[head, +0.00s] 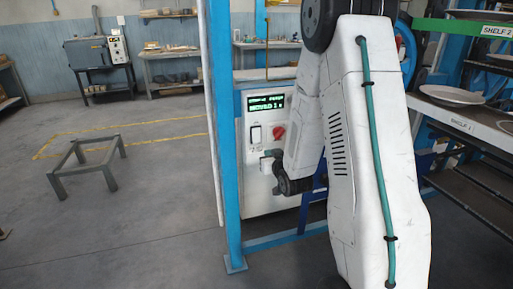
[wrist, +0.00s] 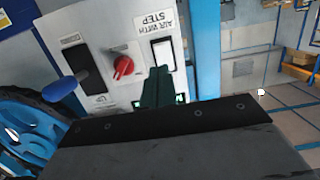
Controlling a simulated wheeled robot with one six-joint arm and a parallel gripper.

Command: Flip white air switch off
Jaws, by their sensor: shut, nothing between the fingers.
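The white air switch (wrist: 163,53) is a tall white rocker in a black frame, next to a label reading "AIR WITH STEP", on the control panel in the wrist view. In the head view the white switch (head: 256,135) shows on the panel front, left of a red knob. My gripper (wrist: 155,72) is shut and empty, its dark green fingers pointing at the switch's lower edge. Whether the tips touch it I cannot tell. In the head view my gripper (head: 267,159) is small, in front of the panel just below the switch. Which way the rocker is tilted is unclear.
The red knob (wrist: 123,66) sits beside the switch. A black slot with a blue-handled lever (wrist: 62,87) is further left. A green lit display (head: 266,102) tops the panel. A blue post (head: 222,130) stands left of it, and shelves with plates (head: 452,95) stand right.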

